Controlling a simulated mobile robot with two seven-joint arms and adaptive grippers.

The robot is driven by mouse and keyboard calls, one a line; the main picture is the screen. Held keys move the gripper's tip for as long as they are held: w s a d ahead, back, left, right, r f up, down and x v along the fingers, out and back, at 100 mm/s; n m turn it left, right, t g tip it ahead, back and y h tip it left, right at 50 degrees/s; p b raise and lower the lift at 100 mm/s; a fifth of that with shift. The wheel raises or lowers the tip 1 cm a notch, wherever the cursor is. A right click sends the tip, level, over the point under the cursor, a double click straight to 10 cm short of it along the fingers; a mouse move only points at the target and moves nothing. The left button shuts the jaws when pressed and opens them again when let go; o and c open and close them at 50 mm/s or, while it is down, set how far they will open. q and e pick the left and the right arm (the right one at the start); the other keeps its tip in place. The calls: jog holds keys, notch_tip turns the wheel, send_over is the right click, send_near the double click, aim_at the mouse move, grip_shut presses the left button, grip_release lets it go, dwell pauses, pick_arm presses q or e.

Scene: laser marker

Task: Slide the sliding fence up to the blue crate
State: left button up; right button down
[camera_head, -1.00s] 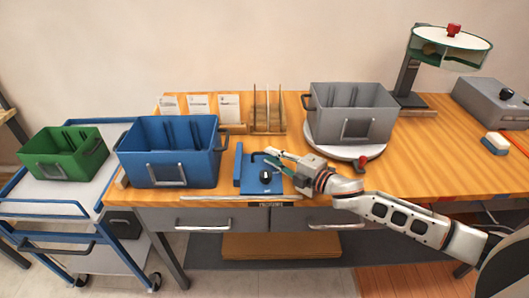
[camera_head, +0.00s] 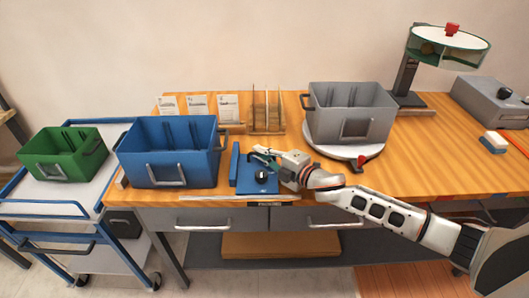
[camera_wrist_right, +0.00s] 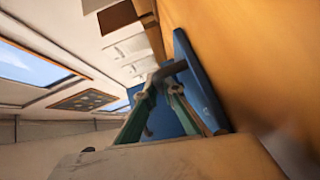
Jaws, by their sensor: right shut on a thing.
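The sliding fence (camera_head: 235,163) is an upright blue bar on a blue base plate (camera_head: 257,187) with a black knob (camera_head: 261,177). It stands just right of the blue crate (camera_head: 168,152), with a narrow strip of table showing between them. My right gripper (camera_head: 267,156) reaches in from the right, low over the plate, at the fence's dark handle. In the right wrist view the gripper (camera_wrist_right: 162,85) has its green fingers around the dark handle (camera_wrist_right: 172,70), beside the blue fence bar (camera_wrist_right: 198,78). The fingers partly hide the handle. My left gripper is not in view.
A grey crate (camera_head: 350,108) sits on a white turntable (camera_head: 335,152) with a red knob, right of my gripper. A wire rack (camera_head: 267,112) and cards (camera_head: 198,105) stand behind. A green crate (camera_head: 62,155) is on the cart at left. The right tabletop is mostly clear.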

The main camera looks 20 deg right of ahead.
aim_at(242, 161)
jog(key=a, duration=0.2)
jog(key=w+a, duration=0.1)
jog(key=a, duration=0.1)
jog(key=a+p, duration=0.1)
jog(key=a, duration=0.1)
jog(key=shift+w, duration=0.3)
jog(key=c, duration=2.4)
grip_release()
jog(key=shift+c, duration=0.2)
jog(key=v, duration=1.2)
jog(key=shift+r, duration=0.1)
